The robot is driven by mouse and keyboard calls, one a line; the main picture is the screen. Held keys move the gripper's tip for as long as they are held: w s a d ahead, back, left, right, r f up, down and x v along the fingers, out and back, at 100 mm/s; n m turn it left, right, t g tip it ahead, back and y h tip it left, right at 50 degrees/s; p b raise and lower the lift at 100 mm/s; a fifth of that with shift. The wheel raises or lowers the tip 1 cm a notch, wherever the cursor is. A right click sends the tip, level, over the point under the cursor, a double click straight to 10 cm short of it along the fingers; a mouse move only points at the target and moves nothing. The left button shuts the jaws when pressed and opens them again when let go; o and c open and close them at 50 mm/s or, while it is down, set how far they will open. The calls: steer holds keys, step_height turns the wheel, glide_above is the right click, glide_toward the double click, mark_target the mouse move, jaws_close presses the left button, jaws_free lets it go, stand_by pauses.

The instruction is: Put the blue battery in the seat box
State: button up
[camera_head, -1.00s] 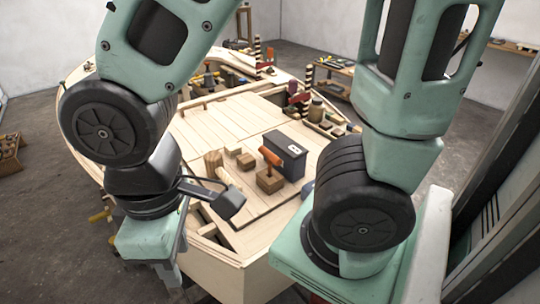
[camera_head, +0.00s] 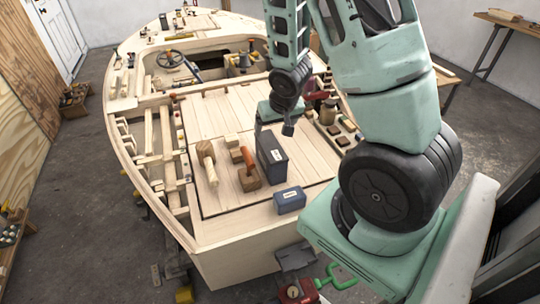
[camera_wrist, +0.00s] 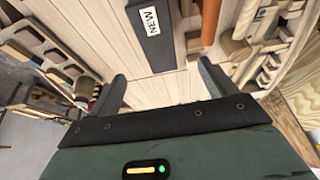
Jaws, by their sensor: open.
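A small blue box with a white label (camera_head: 290,200), which looks like the blue battery, stands at the near edge of the plywood deck. A larger dark slate box (camera_head: 271,158), also with a white label, stands just behind it. My gripper (camera_wrist: 160,85) is open and empty. In the wrist view a dark box labelled "NEW" (camera_wrist: 146,40) lies beyond the fingers, apart from them. I cannot tell which compartment is the seat box.
Open ribbed bays line the hull's left side. Jars and small blocks fill the right side. The deck behind is mostly clear.

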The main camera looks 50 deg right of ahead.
mark_target(271, 145)
steer(key=p+x, duration=0.1)
steer(key=x, duration=0.8)
steer(key=shift+d+f, duration=0.2)
steer(key=shift+f, duration=0.15)
steer(key=shift+p+x, duration=1.25)
steer(key=shift+x, duration=1.2)
steer(key=shift+f, duration=0.2)
steer(key=shift+f, duration=0.25)
steer(key=c, duration=1.6)
steer(key=shift+o, duration=0.2)
steer(key=shift+r, duration=0.1)
steer(key=shift+r, duration=0.1)
